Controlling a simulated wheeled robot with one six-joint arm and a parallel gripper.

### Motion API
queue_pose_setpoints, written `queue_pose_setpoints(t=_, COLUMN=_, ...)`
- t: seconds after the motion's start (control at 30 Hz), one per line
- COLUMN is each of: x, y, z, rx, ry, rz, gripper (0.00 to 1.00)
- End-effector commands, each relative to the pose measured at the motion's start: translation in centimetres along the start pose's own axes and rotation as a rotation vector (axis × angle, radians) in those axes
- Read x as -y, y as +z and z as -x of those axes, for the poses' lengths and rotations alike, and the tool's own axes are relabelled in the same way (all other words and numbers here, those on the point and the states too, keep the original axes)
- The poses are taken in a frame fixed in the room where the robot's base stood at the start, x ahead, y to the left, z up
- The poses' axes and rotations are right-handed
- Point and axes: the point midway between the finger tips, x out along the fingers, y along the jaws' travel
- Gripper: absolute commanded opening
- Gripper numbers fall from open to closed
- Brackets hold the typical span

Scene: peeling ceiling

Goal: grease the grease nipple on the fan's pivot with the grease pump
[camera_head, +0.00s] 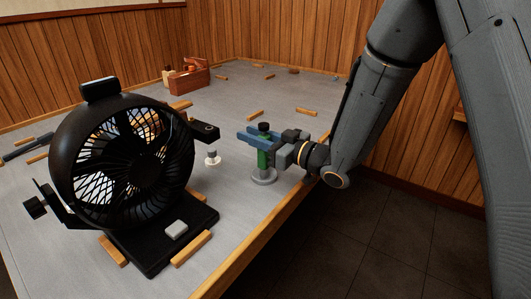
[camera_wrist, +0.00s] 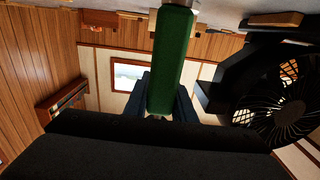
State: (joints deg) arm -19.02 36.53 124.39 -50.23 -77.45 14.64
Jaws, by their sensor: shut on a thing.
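The grease pump has a green body (camera_head: 263,157), a black top and a round grey base. My gripper (camera_head: 262,139) is shut around its upper body, near the table's right edge. The pump looks upright; I cannot tell whether its base touches the table. In the wrist view the green body (camera_wrist: 170,62) stands between my blue fingers. The black fan (camera_head: 125,155) stands to the left, its bracket arm (camera_head: 204,131) reaching toward the pump but apart from it. A small whitish piece (camera_head: 212,158) shows below that arm. I cannot make out the grease nipple for certain.
Wooden blocks (camera_head: 192,248) lie around the fan's base (camera_head: 160,235) and elsewhere on the grey table (camera_head: 110,280). A pale block (camera_head: 176,229) lies on the base. A wooden toolbox (camera_head: 188,80) stands at the back. The table between pump and fan is mostly clear.

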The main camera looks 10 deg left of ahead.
Motion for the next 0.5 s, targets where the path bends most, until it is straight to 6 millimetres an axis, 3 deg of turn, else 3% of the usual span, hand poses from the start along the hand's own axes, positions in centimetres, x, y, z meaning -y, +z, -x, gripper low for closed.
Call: queue_pose_setpoints(t=0.5, x=-0.1, y=-4.5, z=0.1, rx=-0.003, ry=0.003, rz=0.002, gripper=0.00)
